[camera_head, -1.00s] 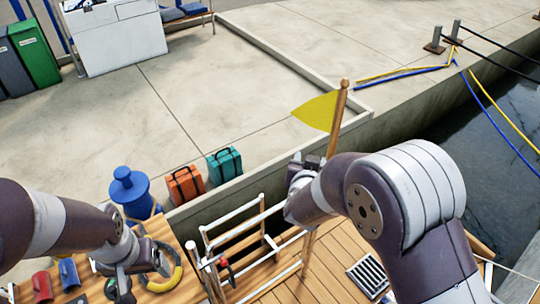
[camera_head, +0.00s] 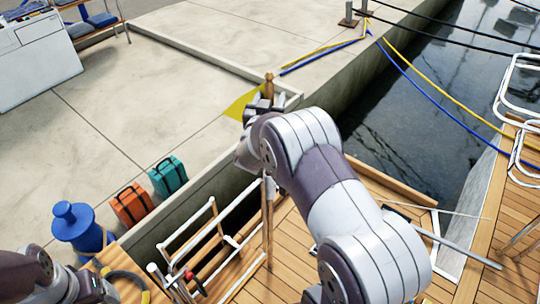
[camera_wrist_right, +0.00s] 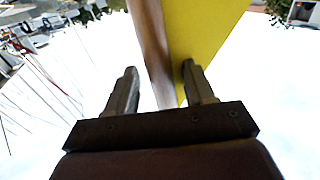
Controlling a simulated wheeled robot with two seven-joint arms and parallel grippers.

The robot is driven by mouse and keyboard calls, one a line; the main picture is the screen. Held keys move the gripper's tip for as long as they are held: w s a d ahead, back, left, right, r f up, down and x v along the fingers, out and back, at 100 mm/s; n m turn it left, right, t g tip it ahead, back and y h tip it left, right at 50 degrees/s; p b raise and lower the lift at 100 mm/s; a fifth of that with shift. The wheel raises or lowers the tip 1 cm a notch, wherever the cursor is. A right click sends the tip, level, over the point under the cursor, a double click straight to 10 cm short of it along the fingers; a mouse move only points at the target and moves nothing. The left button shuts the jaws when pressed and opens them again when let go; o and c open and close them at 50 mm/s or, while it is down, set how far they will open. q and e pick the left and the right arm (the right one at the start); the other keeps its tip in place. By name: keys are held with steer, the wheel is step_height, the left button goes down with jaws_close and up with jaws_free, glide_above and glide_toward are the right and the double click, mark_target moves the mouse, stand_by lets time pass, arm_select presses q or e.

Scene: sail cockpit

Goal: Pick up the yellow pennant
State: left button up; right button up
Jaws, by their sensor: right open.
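The yellow pennant (camera_head: 238,105) hangs from the upper part of an upright wooden pole (camera_head: 269,84) with a rounded top. My right gripper (camera_head: 262,102) is at pennant height and hides part of the pole and cloth. In the right wrist view the open right gripper (camera_wrist_right: 158,82) has the wooden pole (camera_wrist_right: 150,45) between and beyond its fingers. The yellow pennant (camera_wrist_right: 205,38) spreads to the right there, overlapping the right fingertip's line; contact cannot be told. My left gripper (camera_head: 95,290) is at the bottom left edge, partly cut off.
A white rail frame (camera_head: 215,235) stands below the pole on the wooden deck (camera_head: 300,255). Orange (camera_head: 132,204) and teal (camera_head: 168,176) cases and a blue bollard (camera_head: 78,228) stand on the quay. Blue and yellow ropes (camera_head: 410,75) cross the water at right.

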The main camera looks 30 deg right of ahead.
steer(key=shift+w, duration=0.2)
steer(key=shift+s, duration=0.1)
jaws_close()
